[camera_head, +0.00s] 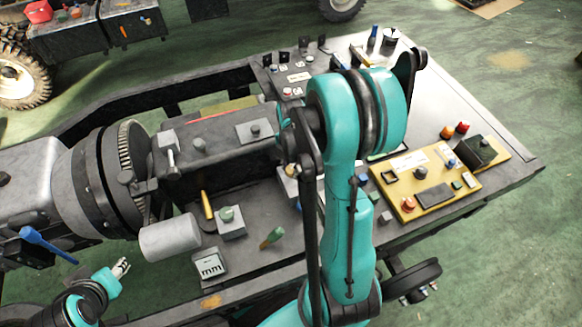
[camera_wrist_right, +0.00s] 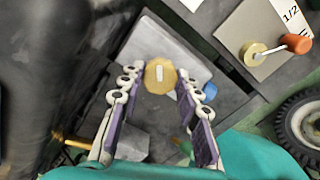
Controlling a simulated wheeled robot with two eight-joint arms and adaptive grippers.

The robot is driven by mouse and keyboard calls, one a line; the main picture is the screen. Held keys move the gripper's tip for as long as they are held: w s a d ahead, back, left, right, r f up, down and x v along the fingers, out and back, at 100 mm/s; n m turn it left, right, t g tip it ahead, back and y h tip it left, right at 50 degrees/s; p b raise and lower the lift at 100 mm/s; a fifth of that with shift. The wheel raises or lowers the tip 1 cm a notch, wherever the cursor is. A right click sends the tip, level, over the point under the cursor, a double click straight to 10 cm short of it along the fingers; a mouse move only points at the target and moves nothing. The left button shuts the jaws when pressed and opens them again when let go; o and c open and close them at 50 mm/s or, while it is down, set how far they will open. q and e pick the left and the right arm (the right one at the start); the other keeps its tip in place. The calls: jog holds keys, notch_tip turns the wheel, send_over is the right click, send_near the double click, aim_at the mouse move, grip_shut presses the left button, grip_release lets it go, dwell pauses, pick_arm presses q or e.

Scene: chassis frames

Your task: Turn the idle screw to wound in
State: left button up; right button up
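The idle screw appears to be the round brass head with a pale slot mark (camera_wrist_right: 160,75), set on a grey block (camera_wrist_right: 188,62) in the right wrist view. My right gripper (camera_wrist_right: 158,84) is open, with one finger on each side of the brass head and small gaps visible beside it. I cannot tell how far its tips are above the block. In the head view my right arm (camera_head: 346,230) reaches over the chassis, and its fingers are mostly hidden. My left gripper (camera_head: 121,267) shows small at the lower left, off the chassis; its opening is unclear.
A lever with an orange knob (camera_wrist_right: 298,43) stands right of the screw block. A yellow control panel (camera_head: 436,195) lies right of my arm.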

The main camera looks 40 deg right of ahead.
jog(key=c, duration=0.3)
